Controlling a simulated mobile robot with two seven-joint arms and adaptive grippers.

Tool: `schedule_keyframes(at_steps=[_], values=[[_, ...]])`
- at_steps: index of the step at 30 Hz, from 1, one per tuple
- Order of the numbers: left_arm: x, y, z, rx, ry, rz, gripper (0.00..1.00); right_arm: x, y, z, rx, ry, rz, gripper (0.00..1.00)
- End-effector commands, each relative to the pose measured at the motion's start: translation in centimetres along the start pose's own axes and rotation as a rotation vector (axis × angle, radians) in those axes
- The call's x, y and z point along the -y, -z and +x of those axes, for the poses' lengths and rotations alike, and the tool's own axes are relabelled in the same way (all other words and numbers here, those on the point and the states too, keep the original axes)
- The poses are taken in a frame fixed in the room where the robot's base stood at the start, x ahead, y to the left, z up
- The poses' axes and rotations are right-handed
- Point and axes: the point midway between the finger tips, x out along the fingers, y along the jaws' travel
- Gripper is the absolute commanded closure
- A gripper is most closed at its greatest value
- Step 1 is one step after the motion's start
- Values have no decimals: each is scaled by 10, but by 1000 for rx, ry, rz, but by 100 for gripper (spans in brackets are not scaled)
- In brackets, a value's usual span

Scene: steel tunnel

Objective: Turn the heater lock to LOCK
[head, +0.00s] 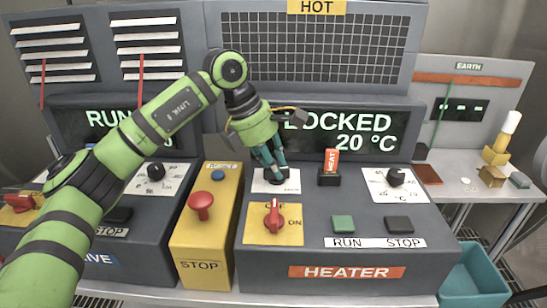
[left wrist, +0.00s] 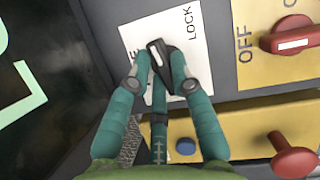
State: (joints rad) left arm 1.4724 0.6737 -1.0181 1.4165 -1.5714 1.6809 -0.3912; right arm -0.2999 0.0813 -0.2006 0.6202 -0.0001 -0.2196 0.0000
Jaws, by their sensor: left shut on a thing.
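The heater lock is a small black knob with a white line, on a white plate (head: 262,187) on the heater console (head: 330,250). In the left wrist view the knob (left wrist: 158,54) sits between my fingers. Its white line points up and slightly left, between the word LOCK on the right and a mostly hidden label on the left. My left gripper (head: 276,176) reaches down from above and is shut on the knob; it also shows in the left wrist view (left wrist: 160,80). The display (head: 345,130) shows LOCKED and 20 °C; its left part is behind my gripper. My right gripper is out of view.
Close to the lock are a red OFF/ON switch (head: 274,216), a red mushroom button (head: 201,204) on the yellow STOP box (head: 205,240), and a HEAT-tagged part (head: 330,170). Green RUN (head: 343,224) and black STOP (head: 399,224) buttons sit to the right.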

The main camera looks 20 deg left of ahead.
Motion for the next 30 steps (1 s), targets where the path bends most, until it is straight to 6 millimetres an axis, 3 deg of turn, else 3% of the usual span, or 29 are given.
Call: schedule_keyframes(at_steps=[12, 27, 28, 30], values=[[-1, -2, -1, 1, 61, 156, 100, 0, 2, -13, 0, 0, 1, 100], [-1, -1, 0, 0, 67, 174, 100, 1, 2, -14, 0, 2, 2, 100], [-1, -1, 0, 0, 67, 174, 74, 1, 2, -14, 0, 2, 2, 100], [-1, -1, 0, 0, 67, 174, 54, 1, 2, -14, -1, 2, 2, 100]])
